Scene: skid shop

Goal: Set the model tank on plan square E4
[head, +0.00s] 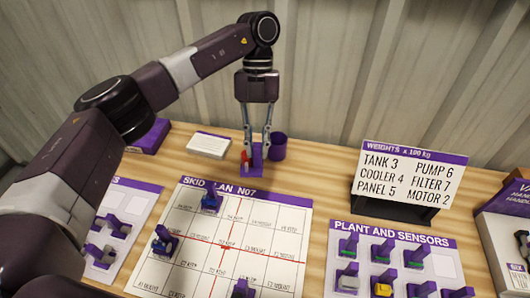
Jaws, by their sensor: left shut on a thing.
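My left gripper (257,142) points down and is shut on a small model with a purple handle and base and a red part (245,159). I cannot tell whether this model is the tank. It is at the back edge of the plan board (296,206), headed "SKID PLAN N07". I cannot tell whether its base touches the table. The plan has a grid with red lines; most square labels are too small to read, and I cannot pick out E4. Blue models stand on it at the back left (211,202) and left (164,243), and a purple-handled one (241,290) at the front.
A purple cup (279,147) stands just right of the gripper. A weights sign (409,177) stands at the back right. The "PLANT AND SENSORS" board (391,238) holds several models; another board (132,206) lies left. The plan's right side looks clear.

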